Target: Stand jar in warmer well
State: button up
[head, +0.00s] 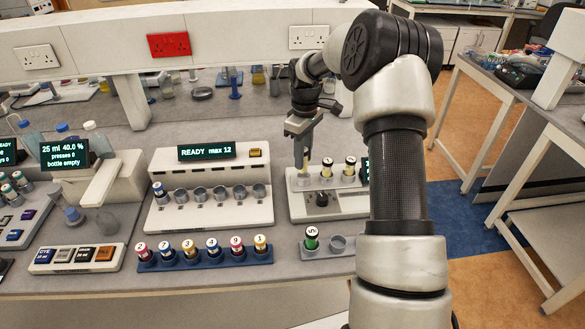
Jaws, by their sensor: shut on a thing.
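My gripper (302,160) points down over the left end of a white unit (300,205) with a dark knob, which I take for the warmer. It is shut on a small jar, mostly hidden by the fingers; only a little of something pale shows at the tips. The jar is at or just above the unit's left well; I cannot tell whether it touches the bottom. Two jars with pale numbered lids, a middle jar (327,168) and a right jar (349,167), stand upright in the wells to the right. My arm hides the unit's right end and most of its display.
Left is a "READY max 12" unit (207,153) with one jar (159,191) and several empty wells. In front, a blue rack (205,257) holds several numbered jars. A grey holder (322,251) has a green jar (311,239) and an empty socket. A white beam (200,30) crosses behind.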

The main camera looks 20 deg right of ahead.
aim_at(305, 165)
jog(key=shift+n, duration=0.5)
jog(key=shift+w+d+f+b, duration=0.25)
jog(key=shift+w+f+b, duration=0.25)
jog(key=shift+f, duration=0.55)
jog(key=shift+w+d+f+b, duration=0.3)
jog(key=shift+w+f+b, duration=0.2)
jog(key=shift+f, duration=0.55)
jog(key=shift+w+d+f+b, duration=0.25)
jog(key=shift+w+f+b, duration=0.25)
jog(key=shift+f, duration=0.55)
jog(key=shift+f+b, duration=0.35)
jog(key=shift+f, duration=0.3)
jog(key=o, duration=1.1)
notch_tip(305, 165, up, 18)
jog(key=shift+f, duration=0.25)
